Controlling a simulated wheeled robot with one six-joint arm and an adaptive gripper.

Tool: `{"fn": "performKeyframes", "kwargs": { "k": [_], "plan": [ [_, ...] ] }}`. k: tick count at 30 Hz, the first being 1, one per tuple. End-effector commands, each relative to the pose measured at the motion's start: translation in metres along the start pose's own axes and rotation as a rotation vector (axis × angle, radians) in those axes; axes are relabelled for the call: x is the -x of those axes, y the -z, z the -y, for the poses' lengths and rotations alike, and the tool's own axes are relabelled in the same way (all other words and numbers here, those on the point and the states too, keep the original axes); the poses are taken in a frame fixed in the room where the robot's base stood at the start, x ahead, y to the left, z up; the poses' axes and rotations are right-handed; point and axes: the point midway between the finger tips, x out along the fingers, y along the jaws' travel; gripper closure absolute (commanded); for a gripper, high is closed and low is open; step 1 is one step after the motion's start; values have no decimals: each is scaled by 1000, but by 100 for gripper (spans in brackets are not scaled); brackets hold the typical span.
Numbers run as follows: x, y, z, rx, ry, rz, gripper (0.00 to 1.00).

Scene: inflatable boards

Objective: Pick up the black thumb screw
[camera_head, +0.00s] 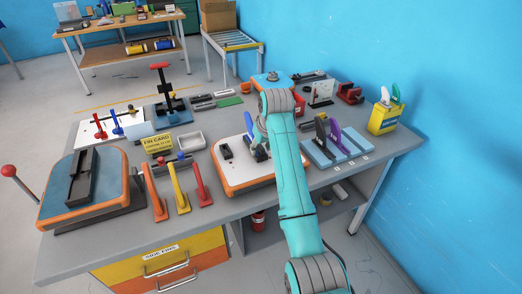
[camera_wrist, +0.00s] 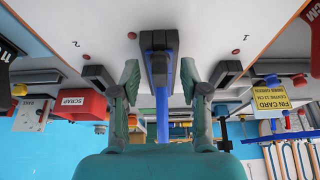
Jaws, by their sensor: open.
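My gripper (camera_wrist: 160,78) is open in the wrist view, its two green fingers apart. A blue fin (camera_wrist: 161,95) with a dark grey and black base shows between the fingers, with gaps on both sides. Behind it is the white face of a board (camera_wrist: 120,30). I cannot clearly make out the black thumb screw; it may be hidden or too small to tell from the dark parts. In the head view my arm reaches over the white board with the orange edge (camera_head: 226,172) and hides much of it. A blue fin (camera_head: 249,125) stands on that board.
Black fin boxes (camera_wrist: 97,75) (camera_wrist: 226,72) flank the fingers. Red, yellow and orange fins (camera_head: 179,191) stand left of the board. A fin rack (camera_head: 340,149) is to its right. A grey tray (camera_head: 191,142) and yellow sign (camera_head: 157,144) stand behind left.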

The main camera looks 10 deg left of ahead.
Motion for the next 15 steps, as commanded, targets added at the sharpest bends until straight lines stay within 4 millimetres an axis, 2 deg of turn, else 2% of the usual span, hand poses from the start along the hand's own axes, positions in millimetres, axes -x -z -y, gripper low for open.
{"fn": "performKeyframes", "kwargs": {
  "k": [2,3,8,15],
  "plan": [
    [0,0,0,0,0,0,55],
    [0,0,0,0,0,0,60],
    [0,0,0,0,0,0,99],
    [0,0,0,0,0,1,100]
  ]
}}
